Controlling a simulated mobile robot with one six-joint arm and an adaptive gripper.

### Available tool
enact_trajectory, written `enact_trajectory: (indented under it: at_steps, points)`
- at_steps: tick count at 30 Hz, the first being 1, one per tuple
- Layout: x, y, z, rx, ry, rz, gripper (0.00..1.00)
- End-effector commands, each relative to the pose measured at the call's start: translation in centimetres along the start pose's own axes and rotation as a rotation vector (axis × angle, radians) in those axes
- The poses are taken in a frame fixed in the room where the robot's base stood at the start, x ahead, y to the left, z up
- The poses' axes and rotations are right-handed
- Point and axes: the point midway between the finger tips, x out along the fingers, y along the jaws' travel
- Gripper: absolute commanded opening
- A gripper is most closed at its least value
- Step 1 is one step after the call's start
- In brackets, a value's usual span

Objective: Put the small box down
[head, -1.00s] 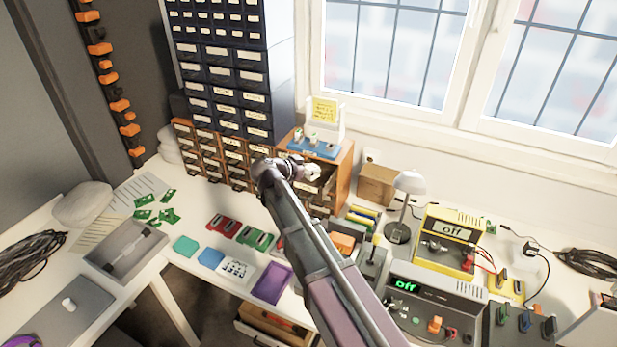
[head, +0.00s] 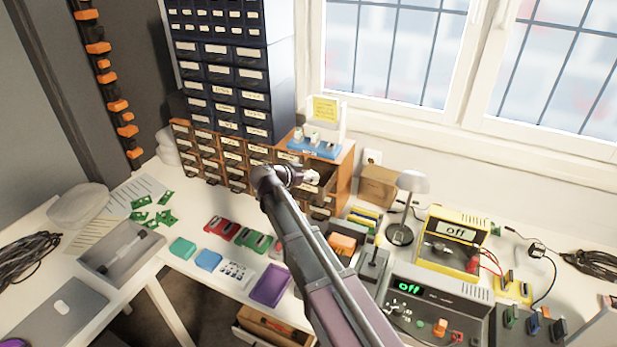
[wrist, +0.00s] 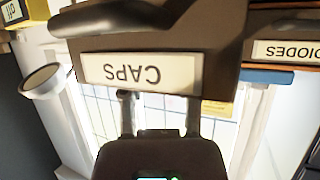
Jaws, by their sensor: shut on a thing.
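My gripper (head: 305,176) is at the open drawer of the brown wooden cabinet. A small pale thing, which looks like the small box (head: 313,177), shows at its tip in the head view. In the wrist view the two fingers (wrist: 160,108) stand apart and run behind the front of the drawer labelled CAPS (wrist: 140,72), which appears upside down. The fingertips and what they hold are hidden there. I cannot tell whether the box touches the drawer floor. The open drawer (head: 322,196) sticks out of the cabinet below my gripper.
A blue tray (head: 318,151) with small pale boxes stands on top of the wooden cabinet (head: 343,172). A drawer labelled DIODES (wrist: 287,52) is beside the CAPS drawer. A lamp (head: 411,183) and instruments stand to the right. Colored trays lie on the bench at front left.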

Motion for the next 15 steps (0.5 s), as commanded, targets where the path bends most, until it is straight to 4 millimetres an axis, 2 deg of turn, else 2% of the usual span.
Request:
enact_trajectory:
  at_steps: [15]
  points:
    - [0.54, 0.02, 1.16, 0.001, -0.002, 0.000, 0.00]
